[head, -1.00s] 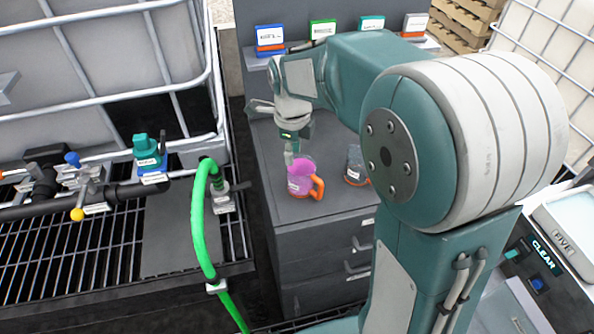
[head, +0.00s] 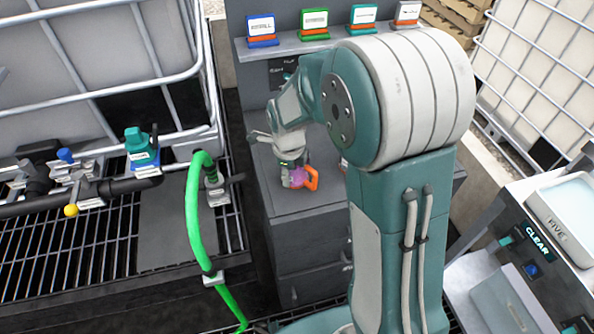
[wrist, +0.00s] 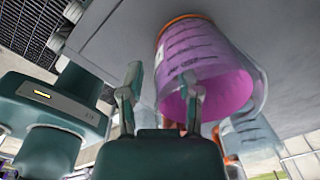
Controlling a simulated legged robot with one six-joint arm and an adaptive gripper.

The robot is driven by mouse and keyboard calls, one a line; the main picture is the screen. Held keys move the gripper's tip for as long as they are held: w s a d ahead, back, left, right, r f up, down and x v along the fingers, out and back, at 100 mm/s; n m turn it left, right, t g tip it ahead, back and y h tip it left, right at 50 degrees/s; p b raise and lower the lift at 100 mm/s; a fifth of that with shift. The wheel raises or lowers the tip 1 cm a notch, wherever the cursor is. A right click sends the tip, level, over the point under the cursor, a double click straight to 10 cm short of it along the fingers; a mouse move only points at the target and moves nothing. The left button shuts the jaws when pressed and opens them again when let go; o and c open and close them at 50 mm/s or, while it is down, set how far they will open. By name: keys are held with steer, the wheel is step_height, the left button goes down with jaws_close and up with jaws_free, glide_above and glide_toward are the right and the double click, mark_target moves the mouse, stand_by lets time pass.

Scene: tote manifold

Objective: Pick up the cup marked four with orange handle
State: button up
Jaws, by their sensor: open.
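A clear measuring cup with magenta contents (head: 298,179) and an orange handle (head: 312,179) stands on the grey cabinet top in the head view. Its number is not legible. In the wrist view the same cup (wrist: 213,55) is large, with its open mouth towards the camera. My gripper (wrist: 161,78) is open and empty at the cup's rim. The right finger overlaps the cup's mouth and the left finger is outside its wall. I cannot tell whether either touches. In the head view my gripper (head: 287,175) partly covers the cup.
A second clear cup (wrist: 252,138) stands close by; my arm hides most of it in the head view. The grey cabinet (head: 315,222) carries a rear shelf with several coloured label stands (head: 314,25). A green hose (head: 193,215) and caged tank lie left, a CLEAR panel (head: 536,242) right.

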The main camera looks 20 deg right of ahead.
steer(key=shift+d, duration=0.15)
steer(key=c, duration=0.5)
jaws_close()
steer(key=shift+a, duration=0.2)
steer(key=shift+r, duration=0.1)
